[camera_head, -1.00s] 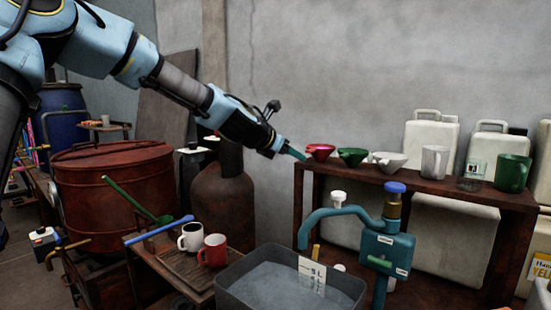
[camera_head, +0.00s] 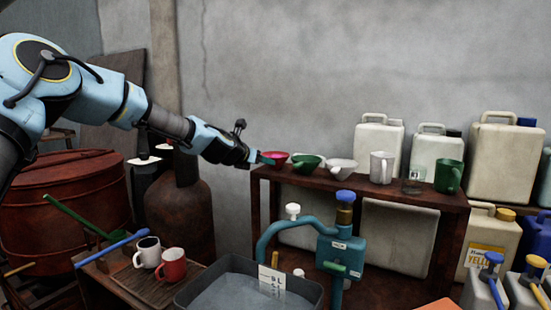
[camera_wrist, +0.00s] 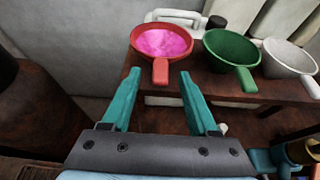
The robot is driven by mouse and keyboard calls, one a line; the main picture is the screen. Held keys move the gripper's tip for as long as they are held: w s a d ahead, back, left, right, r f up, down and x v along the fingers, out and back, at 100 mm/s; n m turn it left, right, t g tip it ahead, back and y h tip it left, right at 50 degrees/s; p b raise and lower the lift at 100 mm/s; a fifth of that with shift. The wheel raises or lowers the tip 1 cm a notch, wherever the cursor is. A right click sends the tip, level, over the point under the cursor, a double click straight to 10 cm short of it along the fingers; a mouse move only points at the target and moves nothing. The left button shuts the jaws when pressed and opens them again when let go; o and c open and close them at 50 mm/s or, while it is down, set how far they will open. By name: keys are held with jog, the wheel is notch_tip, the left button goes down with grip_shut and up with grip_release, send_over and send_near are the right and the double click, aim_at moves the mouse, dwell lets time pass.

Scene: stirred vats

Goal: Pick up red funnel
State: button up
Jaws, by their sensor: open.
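The red funnel (camera_wrist: 162,44) sits at the left end of a brown shelf, with a bright pink inside and a short handle pointing toward my gripper in the wrist view. In the head view the red funnel (camera_head: 276,157) is partly hidden by my fingertips. My gripper (camera_wrist: 159,74) is open and empty, its teal fingers on either side of the line of the handle. The handle's end shows between the fingertips in the picture; I cannot tell whether it lies between them in depth. In the head view my gripper (camera_head: 262,160) is beside the funnel's left side.
A green funnel (camera_wrist: 232,52) and a white funnel (camera_wrist: 290,60) stand to the right on the shelf (camera_head: 375,192). A grey mug (camera_head: 381,167), a glass and a green mug follow. White canisters (camera_head: 378,138) stand behind. A teal pump (camera_head: 340,250) is below, in front.

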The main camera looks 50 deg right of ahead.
jog(key=shift+w+d+f, duration=0.15)
jog(key=shift+d+f, duration=0.15)
jog(key=shift+d, duration=0.15)
grip_shut()
dwell(0.3)
